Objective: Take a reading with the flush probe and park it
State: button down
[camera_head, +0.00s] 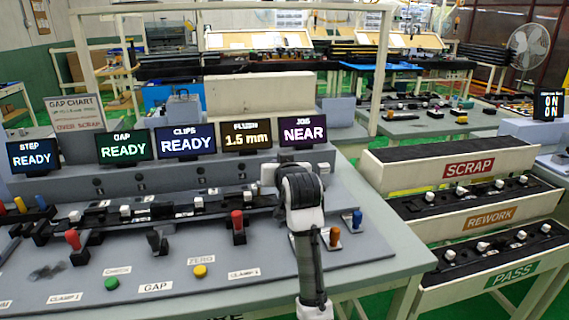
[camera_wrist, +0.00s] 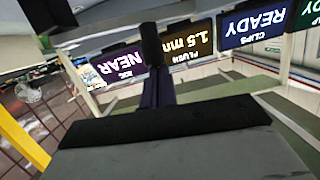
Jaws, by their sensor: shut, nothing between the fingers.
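The flush readout (camera_head: 246,135) shows 1.5 mm in yellow; its small heading is blurred. It also shows upside down in the wrist view (camera_wrist: 190,40). My gripper (camera_wrist: 153,45) appears shut and empty, a dark narrow shape in front of the displays. In the head view my arm largely hides it, over the right end of the clip fixture (camera_head: 180,208). An orange-handled tool (camera_head: 334,237) and a blue-handled tool (camera_head: 357,220) stand upright at the bench's right side, apart from each other. I cannot tell which, if either, is the flush probe.
The jog display (camera_head: 303,132) reads NEAR; the step, gap and clips displays read READY. Red clamp handles (camera_head: 238,222), a green button (camera_head: 112,283) and a yellow button (camera_head: 200,271) occupy the bench front. Scrap, rework and pass racks (camera_head: 480,220) stand at right.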

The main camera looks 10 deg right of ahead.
jog(key=shift+a+f+n, duration=0.3)
jog(key=shift+f+n, duration=0.1)
dwell(0.4)
